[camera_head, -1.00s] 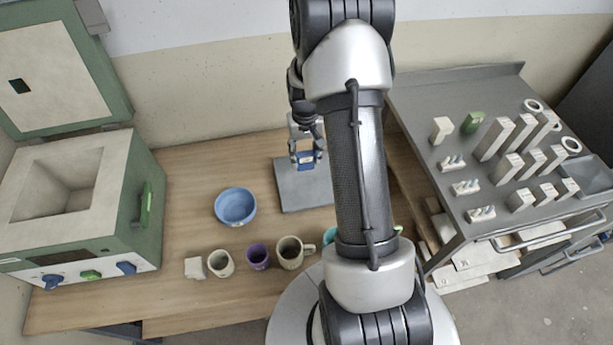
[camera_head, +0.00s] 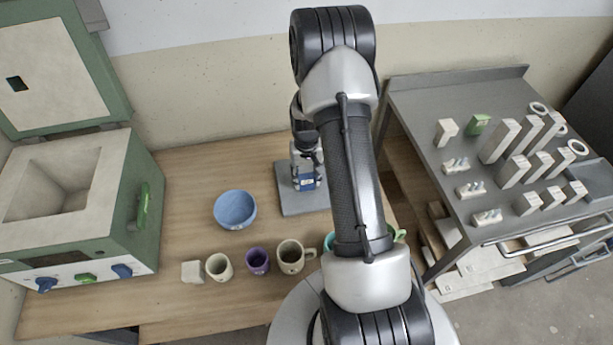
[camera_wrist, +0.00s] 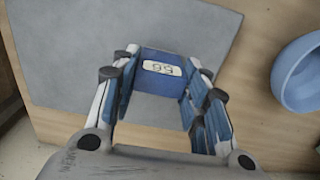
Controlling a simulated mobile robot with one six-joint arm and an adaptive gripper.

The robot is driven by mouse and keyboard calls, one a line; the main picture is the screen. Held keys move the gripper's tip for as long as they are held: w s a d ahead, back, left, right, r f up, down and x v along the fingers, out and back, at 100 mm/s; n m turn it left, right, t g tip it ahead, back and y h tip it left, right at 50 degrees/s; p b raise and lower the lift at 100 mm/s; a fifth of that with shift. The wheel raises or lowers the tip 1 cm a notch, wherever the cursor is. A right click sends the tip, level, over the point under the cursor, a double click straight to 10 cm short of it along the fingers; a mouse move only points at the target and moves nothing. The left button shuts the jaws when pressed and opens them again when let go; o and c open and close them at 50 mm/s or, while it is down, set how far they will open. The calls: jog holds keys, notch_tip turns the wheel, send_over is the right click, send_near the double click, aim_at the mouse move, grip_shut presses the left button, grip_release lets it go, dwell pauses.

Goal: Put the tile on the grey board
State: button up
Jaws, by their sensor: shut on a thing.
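The blue tile (camera_head: 306,184), with a pale number label, is gripped between the fingers of my gripper (camera_head: 307,178). In the wrist view the tile (camera_wrist: 163,68) sits between the two blue-padded fingers (camera_wrist: 160,90), its label facing the camera. The grey board (camera_head: 297,204) lies flat on the wooden table under my gripper; it also fills the upper part of the wrist view (camera_wrist: 75,60). The tile is over the board, low down; I cannot tell whether it touches. My arm hides the board's right part in the head view.
A blue bowl (camera_head: 235,209) stands left of the board. Several cups, including a purple one (camera_head: 258,260), and a pale block (camera_head: 193,272) line the table front. A kiln (camera_head: 75,210) stands left, a grey cart (camera_head: 420,120) with small pieces right.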

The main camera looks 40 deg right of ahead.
jog(key=shift+f, duration=0.2)
jog(key=o, duration=1.1)
